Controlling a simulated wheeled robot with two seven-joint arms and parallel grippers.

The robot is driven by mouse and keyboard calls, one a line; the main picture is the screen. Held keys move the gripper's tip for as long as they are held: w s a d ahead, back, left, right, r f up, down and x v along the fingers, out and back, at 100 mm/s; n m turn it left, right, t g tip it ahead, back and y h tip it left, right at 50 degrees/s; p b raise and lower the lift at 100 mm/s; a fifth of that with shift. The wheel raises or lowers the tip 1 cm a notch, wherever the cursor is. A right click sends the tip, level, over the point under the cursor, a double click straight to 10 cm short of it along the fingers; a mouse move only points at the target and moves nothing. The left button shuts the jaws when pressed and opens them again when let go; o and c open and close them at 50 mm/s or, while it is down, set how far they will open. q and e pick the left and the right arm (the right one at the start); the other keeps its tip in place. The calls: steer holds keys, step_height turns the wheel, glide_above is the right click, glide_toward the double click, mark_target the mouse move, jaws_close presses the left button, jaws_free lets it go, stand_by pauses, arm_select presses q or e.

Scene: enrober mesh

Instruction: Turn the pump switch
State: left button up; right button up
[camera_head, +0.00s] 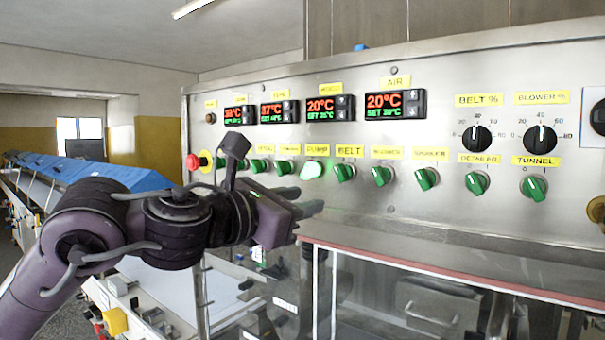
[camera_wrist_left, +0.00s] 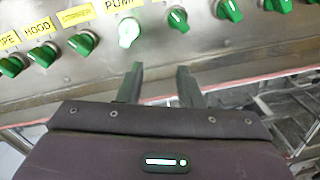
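The pump switch (camera_head: 314,168) is a pale, lit green knob under a yellow "PUMP" label on the steel control panel (camera_head: 450,220). In the left wrist view the pump switch (camera_wrist_left: 129,32) glows whitish green, above and slightly left of my fingers. My left gripper (camera_head: 307,212) is in front of the panel, below the pump switch and apart from it. In the left wrist view its two fingers (camera_wrist_left: 160,78) are spread with nothing between them. My right gripper is not seen in either view.
Green knobs flank the pump switch, with the belt switch (camera_head: 345,172) on its right. A red emergency button (camera_head: 193,162) is on the left. A red-edged ledge over a clear cover (camera_head: 440,272) juts out below the panel.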

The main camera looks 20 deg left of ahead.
mark_target(306, 169)
arm_select(q)
steer(key=s+a+r+m, duration=0.2)
steer(key=a+r, duration=0.2)
steer(key=p+x, duration=0.3)
steer(key=x, duration=0.5)
steer(key=shift+r, duration=0.2)
steer(key=shift+c, duration=0.2)
jaws_close()
